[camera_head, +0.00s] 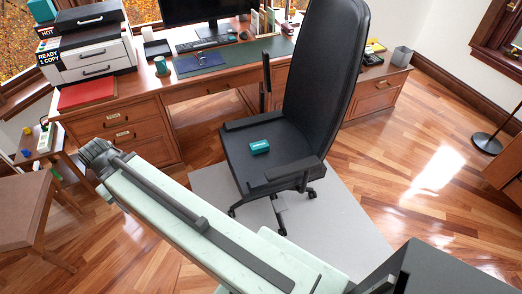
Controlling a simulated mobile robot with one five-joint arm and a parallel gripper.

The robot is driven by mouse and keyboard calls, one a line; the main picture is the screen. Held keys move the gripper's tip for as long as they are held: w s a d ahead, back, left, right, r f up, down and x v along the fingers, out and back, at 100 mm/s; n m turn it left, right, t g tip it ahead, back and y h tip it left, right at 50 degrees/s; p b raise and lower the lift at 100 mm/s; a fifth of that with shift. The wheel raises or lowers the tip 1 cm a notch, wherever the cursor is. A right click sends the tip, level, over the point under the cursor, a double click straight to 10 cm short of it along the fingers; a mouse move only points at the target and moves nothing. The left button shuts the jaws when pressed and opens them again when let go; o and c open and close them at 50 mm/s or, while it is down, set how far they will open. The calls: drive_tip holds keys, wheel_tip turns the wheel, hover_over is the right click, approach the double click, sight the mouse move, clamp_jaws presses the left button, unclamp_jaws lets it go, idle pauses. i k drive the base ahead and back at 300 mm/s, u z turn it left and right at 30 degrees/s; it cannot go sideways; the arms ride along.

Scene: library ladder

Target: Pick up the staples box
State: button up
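A small teal box (259,147) with pale lettering too small to read lies flat on the black seat of the office chair (258,172). It looks like the staples box. Nothing touches it from above and its top and front are in plain view. My pale green arm runs across the bottom of the view towards the left, in front of the chair and apart from the box. I cannot make out any gripper fingers on it.
Chair armrests flank the seat. A brown chair or stool (22,208) stands at left. The floor at right (425,165) is open.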

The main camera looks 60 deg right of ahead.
sight(262, 146)
drive_tip(key=z, duration=0.05)
drive_tip(key=i, duration=0.9)
drive_tip(key=u, duration=0.05)
